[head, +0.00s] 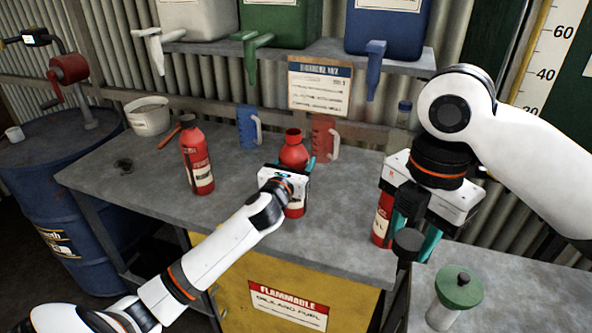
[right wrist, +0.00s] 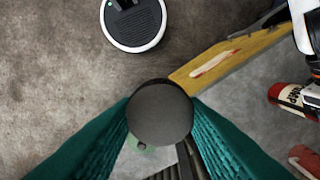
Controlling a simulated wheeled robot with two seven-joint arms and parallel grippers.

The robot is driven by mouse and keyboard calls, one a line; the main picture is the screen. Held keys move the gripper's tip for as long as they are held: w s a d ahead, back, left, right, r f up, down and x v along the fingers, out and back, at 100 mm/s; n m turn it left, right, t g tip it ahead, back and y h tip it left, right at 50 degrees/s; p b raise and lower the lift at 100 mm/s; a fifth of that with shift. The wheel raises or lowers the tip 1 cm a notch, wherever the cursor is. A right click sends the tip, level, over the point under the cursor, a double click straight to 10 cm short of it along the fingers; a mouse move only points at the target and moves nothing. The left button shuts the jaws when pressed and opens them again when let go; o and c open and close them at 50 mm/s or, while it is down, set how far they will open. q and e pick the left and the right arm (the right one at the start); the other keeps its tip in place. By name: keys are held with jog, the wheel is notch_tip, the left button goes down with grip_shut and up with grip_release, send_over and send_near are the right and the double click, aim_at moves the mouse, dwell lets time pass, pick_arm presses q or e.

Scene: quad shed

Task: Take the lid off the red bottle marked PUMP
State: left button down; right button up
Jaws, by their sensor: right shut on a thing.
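The red bottle marked PUMP (head: 293,153) stands on the bench in the middle of the head view, its open neck showing no lid. Its label is partly readable at the right of the right wrist view (right wrist: 290,96). My left gripper (head: 288,178) is around this bottle, with teal fingers at its sides, and covers much of its label. My right gripper (head: 412,246) is shut on a dark round lid (head: 408,241), well to the right of the bottle and apart from it. In the right wrist view the lid (right wrist: 160,113) sits between both fingers.
Another red bottle (head: 197,160) stands at left; a third (head: 382,220) is partly behind my right gripper. A blue jug (head: 247,128) and red jug (head: 323,135) stand behind. A green-topped jar (head: 459,290) is at lower right. The bench (head: 240,203) is clear between the left and middle bottles.

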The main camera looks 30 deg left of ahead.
pick_arm(q)
jog(key=shift+d+f, duration=0.1)
jog(key=shift+f, duration=0.85)
jog(key=c, duration=0.7)
grip_release()
jog(key=o, duration=0.3)
jog(key=shift+o, duration=0.2)
